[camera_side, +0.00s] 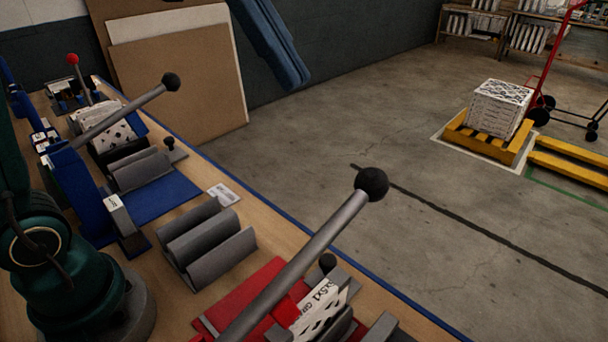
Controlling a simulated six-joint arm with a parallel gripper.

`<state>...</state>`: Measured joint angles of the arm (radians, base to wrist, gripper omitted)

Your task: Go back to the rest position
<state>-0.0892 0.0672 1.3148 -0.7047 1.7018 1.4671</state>
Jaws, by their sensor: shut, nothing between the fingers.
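My gripper (277,50) shows only in part at the top edge. Its two long blue fingers slant down to the right and lie close together, shut, with nothing seen between them. They hang in the air well above the bench, apart from every fixture and filter. The rest of the gripper and most of my arm are outside the picture. A white printed boxed filter (320,308) stands in the red fixture (248,291) at the front. Another printed filter (113,138) sits in the back fixture, behind a grey lever.
Two ball-topped levers, the front one (318,240) and the back one (128,110), rise above the wooden bench (285,236). A grey slotted rack (207,242) stands empty between the fixtures. Stacked filters (499,106) rest on a yellow pallet (462,133). Open floor lies beyond the bench.

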